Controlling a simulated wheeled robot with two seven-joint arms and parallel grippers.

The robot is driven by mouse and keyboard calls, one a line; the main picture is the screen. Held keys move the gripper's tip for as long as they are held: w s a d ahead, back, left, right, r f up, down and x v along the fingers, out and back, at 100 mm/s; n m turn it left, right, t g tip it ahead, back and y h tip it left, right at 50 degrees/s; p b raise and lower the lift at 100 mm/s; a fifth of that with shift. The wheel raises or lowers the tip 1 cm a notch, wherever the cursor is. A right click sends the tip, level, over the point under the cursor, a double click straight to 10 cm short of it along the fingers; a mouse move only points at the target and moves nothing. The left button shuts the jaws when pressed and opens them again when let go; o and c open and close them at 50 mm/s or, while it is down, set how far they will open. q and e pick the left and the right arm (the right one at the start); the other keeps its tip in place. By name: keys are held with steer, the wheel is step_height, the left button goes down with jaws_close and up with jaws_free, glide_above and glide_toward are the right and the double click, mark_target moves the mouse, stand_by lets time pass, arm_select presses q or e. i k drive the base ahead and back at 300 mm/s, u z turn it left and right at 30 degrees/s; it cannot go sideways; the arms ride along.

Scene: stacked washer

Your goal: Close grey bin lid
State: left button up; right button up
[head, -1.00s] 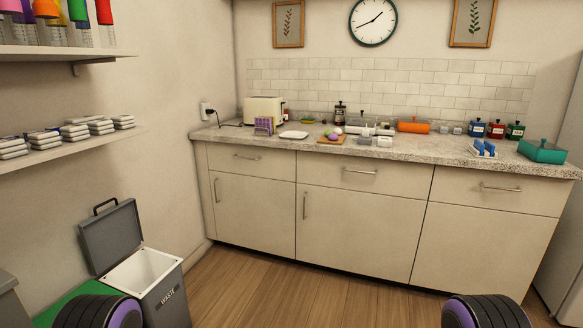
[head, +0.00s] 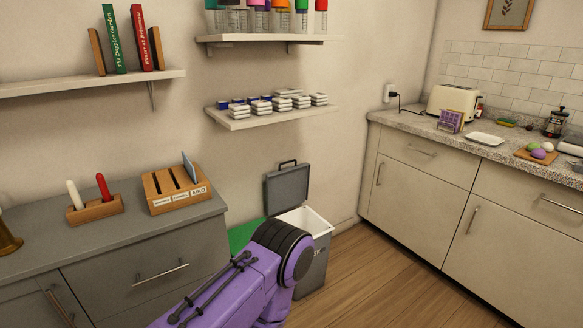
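The grey bin (head: 317,270) stands on the floor in the corner between the grey cabinet and the beige counter. Its grey lid (head: 287,189) is open, standing upright at the back by the wall, with a dark handle (head: 288,163) on its top edge. The white inner rim (head: 311,219) shows. A purple arm of mine reaches in front of the bin and hides its front left part. Neither gripper shows in the head view.
A grey cabinet (head: 140,262) with a wooden slotted holder (head: 176,190) stands at the left. The beige counter (head: 440,190) is at the right. A wall shelf (head: 268,117) with stacked white boxes hangs above the bin. Wooden floor (head: 395,285) is clear on the right.

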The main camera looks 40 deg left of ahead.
mark_target(285, 188)
steer(key=z, duration=0.05)
steer(key=k, duration=0.4)
steer(key=z, duration=0.35)
steer(key=i, duration=1.85)
steer(key=u, duration=0.85)
steer(key=i, duration=0.8)
steer(key=u, duration=0.9)
